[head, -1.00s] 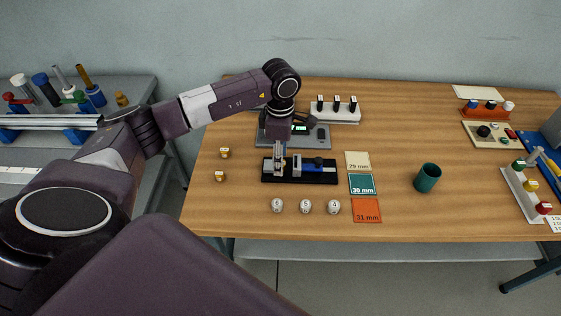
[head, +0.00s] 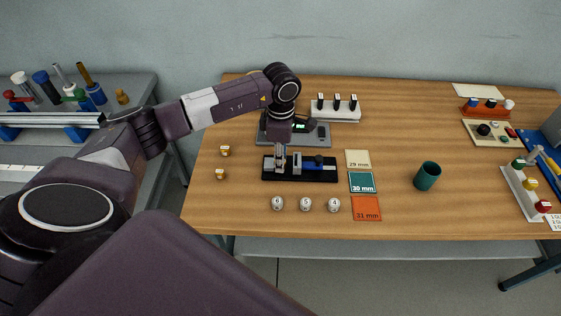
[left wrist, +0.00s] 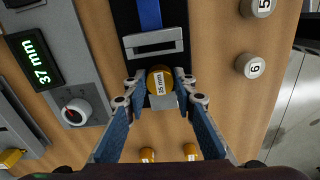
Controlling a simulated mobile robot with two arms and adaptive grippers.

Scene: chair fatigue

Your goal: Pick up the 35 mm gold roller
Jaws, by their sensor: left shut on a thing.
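The gold roller labelled 35 mm (left wrist: 160,81) sits between the fingertips of my left gripper (left wrist: 160,92) in the left wrist view. The blue-padded fingers are closed on its two sides. It is at the end of the black fixture (left wrist: 128,20), close to a grey block (left wrist: 152,42). I cannot tell whether it still touches the fixture. In the head view my left gripper (head: 280,163) points down at the left part of the black fixture (head: 326,174), and the roller is hard to make out there. My right gripper is not in view.
Two other gold rollers (head: 225,151) (head: 219,174) stand left of the fixture. A grey device reading 37 mm (left wrist: 33,60) lies behind it. Several numbered white rollers (head: 306,204) stand in front. Colored mats (head: 362,183) and a teal cup (head: 428,176) are to the right.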

